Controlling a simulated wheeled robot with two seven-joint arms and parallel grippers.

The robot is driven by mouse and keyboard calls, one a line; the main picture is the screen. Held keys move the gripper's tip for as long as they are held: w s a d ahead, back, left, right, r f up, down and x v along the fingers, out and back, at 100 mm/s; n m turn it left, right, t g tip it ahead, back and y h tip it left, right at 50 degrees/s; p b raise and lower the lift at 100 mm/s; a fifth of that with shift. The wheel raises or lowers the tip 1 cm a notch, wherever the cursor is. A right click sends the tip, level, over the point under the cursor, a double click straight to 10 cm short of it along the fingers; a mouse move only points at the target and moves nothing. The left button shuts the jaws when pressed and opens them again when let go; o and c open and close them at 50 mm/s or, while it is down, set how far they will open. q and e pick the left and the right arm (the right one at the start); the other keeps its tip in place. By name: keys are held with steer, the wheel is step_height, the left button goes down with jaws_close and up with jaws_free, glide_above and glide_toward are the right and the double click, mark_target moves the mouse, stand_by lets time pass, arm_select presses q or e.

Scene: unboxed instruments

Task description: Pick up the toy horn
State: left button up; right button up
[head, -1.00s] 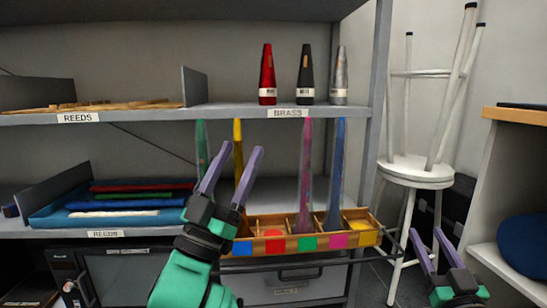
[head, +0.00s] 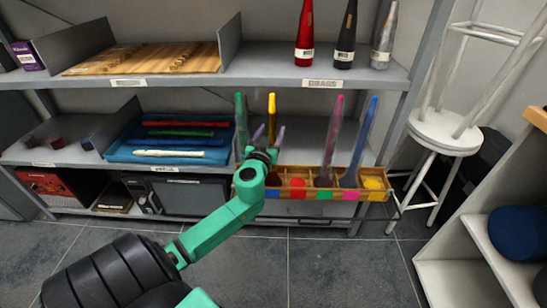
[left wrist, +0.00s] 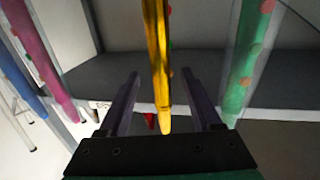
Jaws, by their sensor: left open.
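The toy horn appears to be the slim yellow-gold one (head: 271,108), which stands upright in the divided wooden box (head: 335,178) on the shelf. My left gripper (head: 269,134) is open in front of it in the head view, hiding its lower part. In the left wrist view the gold horn (left wrist: 160,60) runs down between the two purple fingers of my left gripper (left wrist: 162,85), with gaps on both sides. I cannot tell how deep it lies between them. My right gripper is out of view.
A green dotted tube (head: 241,120) stands close to the left of the horn. Pink (head: 332,135) and blue (head: 362,135) tubes stand to the right. A blue tray (head: 165,145) of coloured pieces lies left.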

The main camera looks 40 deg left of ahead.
arm_select(q)
steer(key=x, duration=0.5)
steer(key=shift+w+a+f, duration=0.25)
steer(key=shift+w+f, duration=0.1)
jaws_close()
steer(key=shift+d, duration=0.1)
stand_by(0.9)
